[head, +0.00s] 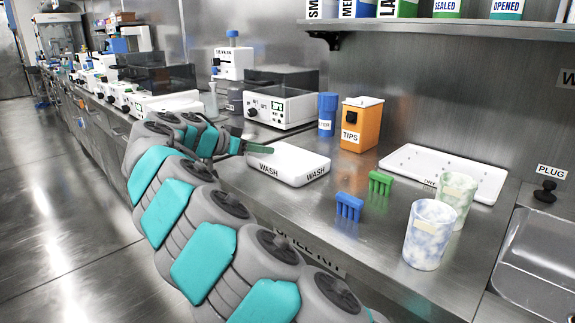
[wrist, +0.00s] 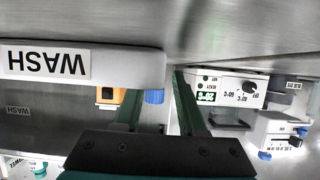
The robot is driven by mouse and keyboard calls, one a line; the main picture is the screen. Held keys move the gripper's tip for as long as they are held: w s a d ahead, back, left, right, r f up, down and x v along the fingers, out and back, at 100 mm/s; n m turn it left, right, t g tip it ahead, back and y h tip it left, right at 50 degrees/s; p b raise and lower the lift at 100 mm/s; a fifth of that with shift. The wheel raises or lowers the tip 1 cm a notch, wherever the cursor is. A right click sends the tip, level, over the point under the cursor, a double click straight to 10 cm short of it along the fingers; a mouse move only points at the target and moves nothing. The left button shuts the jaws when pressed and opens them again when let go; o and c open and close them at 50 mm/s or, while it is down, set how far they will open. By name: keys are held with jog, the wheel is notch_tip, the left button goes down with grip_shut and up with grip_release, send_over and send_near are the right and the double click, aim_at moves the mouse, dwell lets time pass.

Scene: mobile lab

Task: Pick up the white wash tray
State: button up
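The white wash tray (head: 290,166) is a shallow block with WASH labels, lying on the steel bench. In the wrist view it appears upside down at the upper left (wrist: 140,66). My gripper (head: 258,147) is at the tray's far left corner, one green finger overlapping its top edge in the head view. In the wrist view the two green fingers of my gripper (wrist: 158,80) stand apart, with the tray's end corner between them. The left finger's tip is hidden behind the tray. I cannot tell whether either finger touches it.
An orange TIPS box (head: 361,124) and a blue bottle (head: 327,114) stand behind the tray. Blue (head: 349,206) and green (head: 380,183) racks and two marbled cups (head: 429,235) (head: 457,195) are to the right. A white device (head: 282,106) is behind my gripper.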

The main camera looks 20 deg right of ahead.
grip_shut()
dwell(1.3)
